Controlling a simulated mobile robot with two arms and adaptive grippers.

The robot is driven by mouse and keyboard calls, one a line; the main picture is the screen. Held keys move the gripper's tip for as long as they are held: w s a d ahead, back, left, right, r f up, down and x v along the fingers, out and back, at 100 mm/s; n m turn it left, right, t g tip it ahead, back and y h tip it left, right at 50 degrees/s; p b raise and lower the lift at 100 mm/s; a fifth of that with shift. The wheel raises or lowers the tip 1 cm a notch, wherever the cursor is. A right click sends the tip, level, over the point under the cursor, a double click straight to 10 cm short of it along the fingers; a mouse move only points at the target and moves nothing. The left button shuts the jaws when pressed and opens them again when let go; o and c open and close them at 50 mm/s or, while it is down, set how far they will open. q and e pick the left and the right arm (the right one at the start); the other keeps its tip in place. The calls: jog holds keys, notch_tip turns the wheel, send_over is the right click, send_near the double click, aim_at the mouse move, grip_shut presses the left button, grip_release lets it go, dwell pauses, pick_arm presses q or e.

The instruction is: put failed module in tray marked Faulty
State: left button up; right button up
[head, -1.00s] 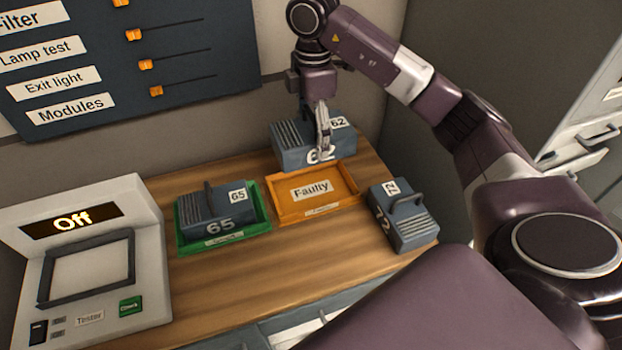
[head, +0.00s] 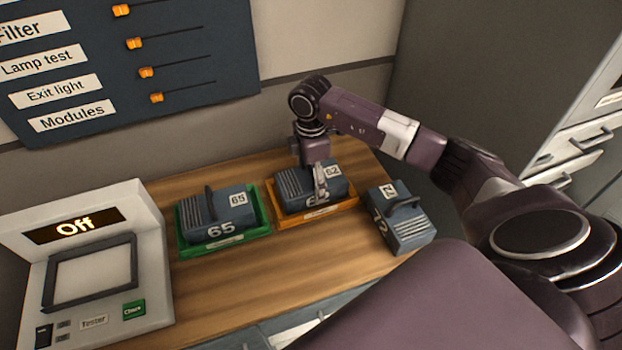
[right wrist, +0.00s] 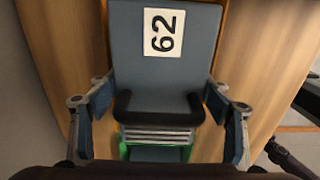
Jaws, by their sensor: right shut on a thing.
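Module 62 (head: 295,190) is a blue-grey block with a white label and ribbed side, sitting in or just over the orange tray (head: 345,210); I cannot tell if it touches the floor. My right gripper (head: 321,190) is shut on module 62 from above. In the right wrist view, module 62 (right wrist: 130,60) lies between the fingers with its black handle (right wrist: 158,105) at the gripper. Module 65 (head: 215,213) sits in the green tray (head: 264,225) to the left. My left gripper is not in view.
Module 72 (head: 402,225) stands on the wooden counter (head: 250,275) right of the orange tray. A white tester (head: 150,255) reading Off stands at left. A dark panel with orange sliders (head: 180,50) hangs above. The counter front is clear.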

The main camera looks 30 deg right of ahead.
dwell(0.3)
jog(key=o, duration=1.7)
jog(key=shift+f, duration=0.2)
jog(key=shift+c, duration=0.2)
jog(key=o, duration=0.4)
jog(key=shift+r, duration=0.1)
jog(key=shift+r, duration=0.15)
notch_tip(320, 180, up, 10)
jog(key=b, duration=0.2)
jog(key=shift+r+b, duration=0.25)
jog(key=shift+b, duration=0.1)
jog(key=shift+r, duration=0.7)
